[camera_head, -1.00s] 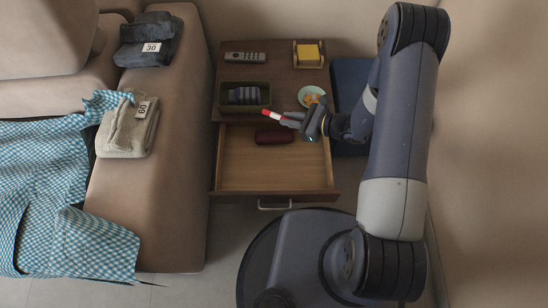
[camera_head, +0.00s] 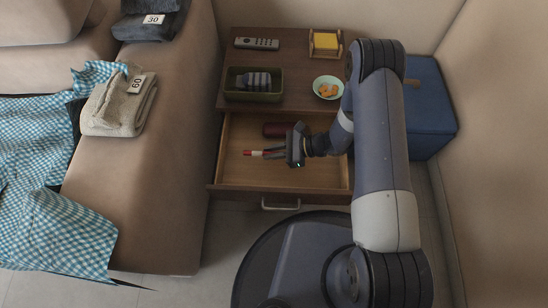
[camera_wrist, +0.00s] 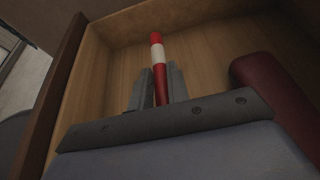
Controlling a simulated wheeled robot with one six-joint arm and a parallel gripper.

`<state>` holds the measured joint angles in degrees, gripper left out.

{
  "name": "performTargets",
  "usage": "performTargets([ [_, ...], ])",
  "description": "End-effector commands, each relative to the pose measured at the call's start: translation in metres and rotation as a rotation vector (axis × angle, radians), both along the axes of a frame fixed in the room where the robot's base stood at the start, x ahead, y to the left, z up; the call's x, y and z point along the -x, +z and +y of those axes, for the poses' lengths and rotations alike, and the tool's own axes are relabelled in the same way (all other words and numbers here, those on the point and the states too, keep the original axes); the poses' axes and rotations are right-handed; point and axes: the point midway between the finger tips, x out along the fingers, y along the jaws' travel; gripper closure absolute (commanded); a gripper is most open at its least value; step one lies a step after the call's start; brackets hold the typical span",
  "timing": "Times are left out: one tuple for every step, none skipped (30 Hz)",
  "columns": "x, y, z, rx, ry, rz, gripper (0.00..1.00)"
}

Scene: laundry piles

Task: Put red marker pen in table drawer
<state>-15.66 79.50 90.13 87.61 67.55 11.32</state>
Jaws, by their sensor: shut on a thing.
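The red marker pen, red with a white band, is between the fingers of my gripper (camera_head: 274,153). In the head view the pen (camera_head: 252,153) points left over the open table drawer (camera_head: 235,175). In the wrist view the pen (camera_wrist: 157,50) stands out beyond the two fingers of my gripper (camera_wrist: 157,88), which are shut on it. The drawer's wooden floor and walls (camera_wrist: 115,60) surround the pen in that view. I cannot tell whether the pen touches the drawer floor. The drawer's front has a metal handle (camera_head: 281,206).
A dark red case (camera_head: 278,129) lies at the back of the drawer, close to my gripper. The tabletop holds a remote (camera_head: 257,43), a green bin (camera_head: 252,96), a yellow block in a holder (camera_head: 326,42) and a bowl (camera_head: 328,87). The drawer's left part is clear.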

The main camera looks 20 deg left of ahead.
Motion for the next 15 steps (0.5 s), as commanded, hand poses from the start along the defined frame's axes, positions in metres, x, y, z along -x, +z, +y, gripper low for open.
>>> performTargets([
  [0.0,-0.006,0.0,0.0,-0.001,0.0,1.0],
  [0.0,-0.007,0.0,0.0,-0.001,0.0,1.0],
  [0.0,-0.009,0.0,0.0,-0.001,0.0,1.0],
  [0.0,-0.012,0.0,0.0,-0.001,0.0,1.0],
  [0.0,-0.015,0.0,0.0,-0.001,0.001,1.0],
  [0.0,-0.02,0.0,0.0,0.0,0.001,1.0],
  [0.0,-0.024,0.0,0.0,-0.001,0.001,1.0],
  [0.0,-0.029,0.0,0.0,-0.001,0.0,1.0],
  [0.0,-0.036,0.0,0.0,0.0,0.0,1.0],
  [0.0,-0.04,0.0,0.0,0.0,0.001,1.0],
  [0.0,-0.043,0.0,0.0,-0.001,0.0,1.0],
  [0.0,-0.045,0.0,0.0,-0.001,-0.001,1.0],
  [0.0,-0.046,0.0,0.0,-0.001,-0.001,1.0],
  [-0.001,-0.045,0.0,-0.001,0.0,-0.002,1.0],
  [-0.001,-0.044,0.0,-0.001,-0.001,-0.003,1.0],
])
